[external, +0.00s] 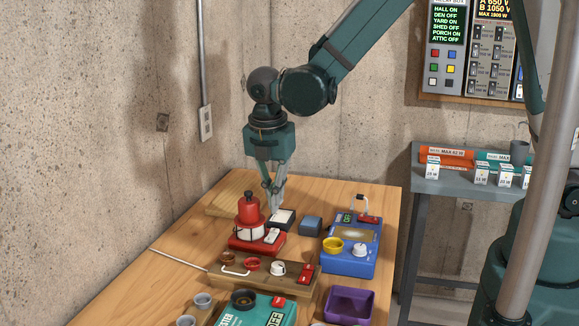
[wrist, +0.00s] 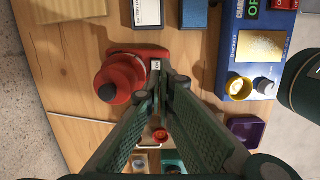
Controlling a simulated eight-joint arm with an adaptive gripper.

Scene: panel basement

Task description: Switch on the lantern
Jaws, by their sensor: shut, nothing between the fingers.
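The red lantern (external: 249,213) stands upright on a red base (external: 244,244) on the wooden table; its red top (wrist: 120,78) shows left of the fingers in the wrist view. A pale rocker switch (external: 272,236) sits on the right part of the base; part of it (wrist: 155,65) shows at the fingertips in the wrist view. My gripper (external: 275,208) is shut and empty, pointing down just beside the lantern, near the switch. The fingers hide part of the base and switch in the wrist view. I cannot tell whether they touch the switch.
A blue charger-like box (external: 349,246) with a yellow cup stands to the right. A wooden strip with knobs (external: 262,279), a teal tester (external: 260,312) and a purple tray (external: 349,306) lie in front. A small blue block (external: 311,224) sits behind. A white-faced box (wrist: 147,13) lies near the lantern.

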